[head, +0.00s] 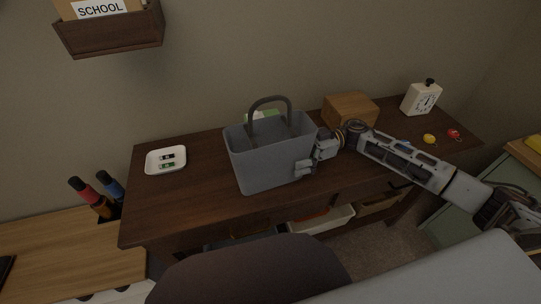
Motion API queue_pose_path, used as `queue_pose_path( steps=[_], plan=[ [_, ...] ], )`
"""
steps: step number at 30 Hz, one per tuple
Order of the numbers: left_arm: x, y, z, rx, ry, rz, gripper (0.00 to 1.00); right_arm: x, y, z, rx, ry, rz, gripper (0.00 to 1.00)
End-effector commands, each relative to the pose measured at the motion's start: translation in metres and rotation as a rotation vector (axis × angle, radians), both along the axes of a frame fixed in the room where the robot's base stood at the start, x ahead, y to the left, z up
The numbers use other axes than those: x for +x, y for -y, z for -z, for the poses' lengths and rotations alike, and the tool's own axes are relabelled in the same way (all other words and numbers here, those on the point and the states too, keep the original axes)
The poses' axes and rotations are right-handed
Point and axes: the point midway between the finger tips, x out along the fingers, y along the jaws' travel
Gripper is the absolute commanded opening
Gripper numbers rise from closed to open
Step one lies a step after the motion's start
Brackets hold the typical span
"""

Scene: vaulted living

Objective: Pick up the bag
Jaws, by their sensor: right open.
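A grey bag (268,160), shaped like an open-topped basket, stands upright on the dark wooden desk (190,200). Its dark arched handle (271,101) rises above the rim. My right gripper (304,168) is at the bag's right side, close against its wall near the front right corner. It is open; whether it touches the bag is hard to tell. The handle is free of the gripper. The inside of the bag is mostly hidden. My left gripper is not in view.
A white dish (166,160) with small items is at the desk's left. A wooden box (350,110), a white clock (421,98), and small yellow (429,139) and red (454,134) items are right. A dark chair back (250,272) stands in front. A wall shelf (110,32) hangs upper left.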

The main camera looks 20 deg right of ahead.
Motion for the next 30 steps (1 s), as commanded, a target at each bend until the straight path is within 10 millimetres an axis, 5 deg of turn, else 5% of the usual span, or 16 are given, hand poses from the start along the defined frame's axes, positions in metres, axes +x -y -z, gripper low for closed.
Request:
queue_pose_path(
  steps=[6, 18, 30],
  plan=[
    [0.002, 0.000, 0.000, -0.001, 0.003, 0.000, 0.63, 0.000, 0.000, 0.000, 0.000, 0.000, 0.000, 1.00],
    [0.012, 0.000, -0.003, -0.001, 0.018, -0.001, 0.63, 0.000, 0.000, 0.000, 0.001, 0.000, 0.000, 0.52],
    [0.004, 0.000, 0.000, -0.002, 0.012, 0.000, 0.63, 0.000, 0.000, -0.007, 0.001, 0.002, 0.000, 0.51]
  ],
)
